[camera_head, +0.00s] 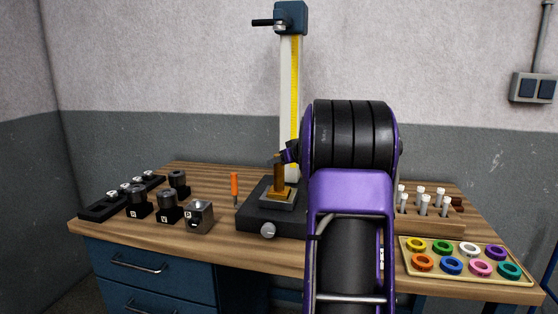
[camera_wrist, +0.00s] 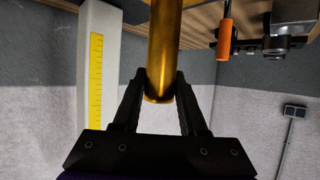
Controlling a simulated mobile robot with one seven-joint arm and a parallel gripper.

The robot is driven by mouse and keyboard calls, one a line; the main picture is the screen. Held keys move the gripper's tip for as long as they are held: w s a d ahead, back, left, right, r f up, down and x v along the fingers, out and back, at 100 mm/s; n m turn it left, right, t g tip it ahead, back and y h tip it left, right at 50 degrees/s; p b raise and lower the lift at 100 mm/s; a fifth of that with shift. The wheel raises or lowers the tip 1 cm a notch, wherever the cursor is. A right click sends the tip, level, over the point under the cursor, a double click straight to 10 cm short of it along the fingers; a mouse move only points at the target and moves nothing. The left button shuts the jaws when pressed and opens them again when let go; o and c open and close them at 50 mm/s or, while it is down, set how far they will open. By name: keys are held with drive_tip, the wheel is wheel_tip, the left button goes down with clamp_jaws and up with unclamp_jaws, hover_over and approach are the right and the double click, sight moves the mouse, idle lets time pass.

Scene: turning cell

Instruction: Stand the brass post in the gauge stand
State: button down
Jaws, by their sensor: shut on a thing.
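The brass post (camera_head: 279,178) stands upright at the gauge stand (camera_head: 262,222), over the small raised block on its dark base. I cannot tell whether its lower end is fully seated. My gripper (camera_head: 280,157) is at the post's top end, partly hidden behind my arm. In the wrist view the post (camera_wrist: 165,45) runs between the two black fingers, and my gripper (camera_wrist: 160,92) is shut on it near its end. The stand's white column with a yellow scale (camera_wrist: 97,75) rises close beside the post.
An orange-handled tool (camera_head: 234,185) stands left of the stand. Dark holders and blocks (camera_head: 168,205) fill the table's left side. A wooden rack (camera_head: 430,222) with white-topped pegs and a tray (camera_head: 415,272) of coloured rings are on the right. The table's front middle is clear.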

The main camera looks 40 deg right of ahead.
drive_tip(key=shift+r, duration=0.15)
drive_tip(key=shift+c, duration=2.1)
unclamp_jaws()
drive_tip(key=shift+o, duration=0.3)
drive_tip(key=shift+f, duration=0.45)
drive_tip(key=shift+s+r, duration=0.25)
drive_tip(key=shift+s, duration=0.1)
drive_tip(key=v, duration=1.7)
drive_tip(key=shift+a, duration=0.15)
drive_tip(key=shift+w+r, duration=0.15)
drive_tip(key=shift+w, duration=0.05)
